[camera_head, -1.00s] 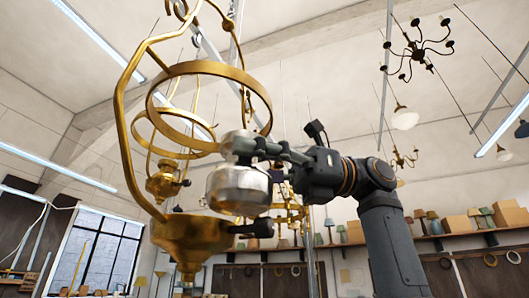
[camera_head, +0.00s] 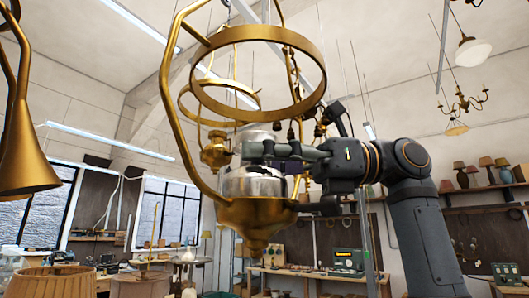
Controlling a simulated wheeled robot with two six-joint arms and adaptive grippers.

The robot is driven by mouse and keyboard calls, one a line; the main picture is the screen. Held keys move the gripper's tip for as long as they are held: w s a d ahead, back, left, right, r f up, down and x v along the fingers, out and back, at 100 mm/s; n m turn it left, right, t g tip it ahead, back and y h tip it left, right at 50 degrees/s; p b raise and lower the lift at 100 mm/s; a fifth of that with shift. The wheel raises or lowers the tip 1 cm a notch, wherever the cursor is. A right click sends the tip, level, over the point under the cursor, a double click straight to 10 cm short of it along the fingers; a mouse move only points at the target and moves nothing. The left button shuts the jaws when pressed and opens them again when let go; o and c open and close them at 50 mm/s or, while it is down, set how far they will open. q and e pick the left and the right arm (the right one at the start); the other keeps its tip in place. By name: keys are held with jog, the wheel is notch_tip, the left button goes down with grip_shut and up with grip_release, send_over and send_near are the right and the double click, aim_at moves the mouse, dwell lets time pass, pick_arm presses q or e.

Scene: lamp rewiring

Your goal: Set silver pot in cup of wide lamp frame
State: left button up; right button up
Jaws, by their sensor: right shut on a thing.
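The wide lamp frame (camera_head: 176,97) is brass, with a large ring at the top and a curved side arm running down to a brass cup (camera_head: 257,215). The silver pot (camera_head: 255,183) stands about upright at the cup's mouth, its lower edge hidden by the cup rim. I cannot tell if it rests on the cup's floor. My right gripper (camera_head: 262,150) comes in from the right, below the ring, and is shut on the pot at its narrower upper part. My left gripper is not in view.
A brass horn-shaped piece (camera_head: 25,150) hangs at the left. Another ringed brass lamp frame (camera_head: 215,152) hangs behind the wide one. Lampshades (camera_head: 55,281) stand at lower left. A workbench (camera_head: 305,272) and a lamp shelf (camera_head: 480,188) are farther back.

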jog(key=shift+f+b, duration=0.35)
jog(key=shift+f, duration=0.15)
dwell(0.3)
jog(key=o, duration=1.5)
jog(key=shift+d, duration=0.1)
jog(key=shift+d, duration=0.25)
jog(key=d, duration=1.1)
jog(key=shift+w+d, duration=0.15)
jog(key=shift+w, duration=0.3)
